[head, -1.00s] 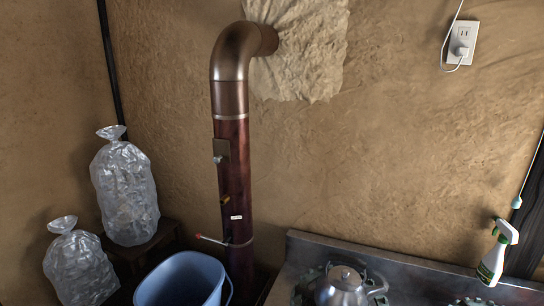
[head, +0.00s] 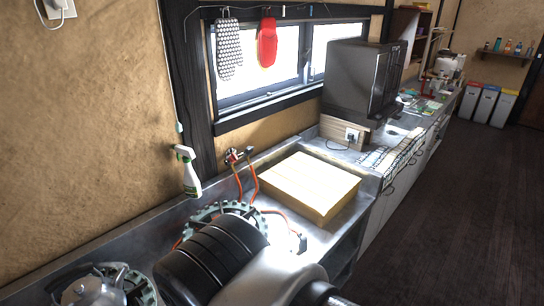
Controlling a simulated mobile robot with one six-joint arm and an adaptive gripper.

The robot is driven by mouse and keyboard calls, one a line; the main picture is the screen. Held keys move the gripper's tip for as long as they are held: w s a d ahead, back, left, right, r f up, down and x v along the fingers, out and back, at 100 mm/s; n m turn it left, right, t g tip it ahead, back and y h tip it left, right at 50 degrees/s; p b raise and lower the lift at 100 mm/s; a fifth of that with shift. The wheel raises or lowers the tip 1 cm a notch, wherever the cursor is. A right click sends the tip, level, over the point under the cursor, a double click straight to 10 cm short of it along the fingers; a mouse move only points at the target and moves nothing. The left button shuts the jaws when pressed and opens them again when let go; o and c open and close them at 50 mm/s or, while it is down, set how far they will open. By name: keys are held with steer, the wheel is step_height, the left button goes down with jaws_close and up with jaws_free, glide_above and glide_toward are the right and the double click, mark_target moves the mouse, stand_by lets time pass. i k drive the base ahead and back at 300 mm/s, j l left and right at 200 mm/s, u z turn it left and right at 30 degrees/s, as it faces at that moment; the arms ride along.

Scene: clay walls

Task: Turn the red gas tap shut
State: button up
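A small gas tap fitting (head: 236,156) with some red on it sits low at the wall, below the left end of the window. It is too small to tell how its handle is turned. Orange hoses (head: 253,178) hang from it toward the stove burner (head: 222,212). My arm fills the bottom middle of the head view, in front of the stove, and hides part of the burner. My gripper's fingers do not show.
A kettle (head: 92,292) stands at bottom left. A dark oven (head: 360,80) stands farther back. The floor (head: 440,220) at right is clear.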

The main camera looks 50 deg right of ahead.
mark_target(232, 158)
steer(key=z, duration=1.3)
steer(key=u, duration=1.6)
steer(key=z, duration=1.5)
steer(key=i+l, duration=0.3)
steer(key=l, duration=0.2)
steer(key=i+l, duration=0.3)
steer(key=l, duration=0.2)
steer(key=i+l, duration=0.3)
steer(key=l, duration=0.15)
steer(key=i+l, duration=0.3)
steer(key=l, duration=0.2)
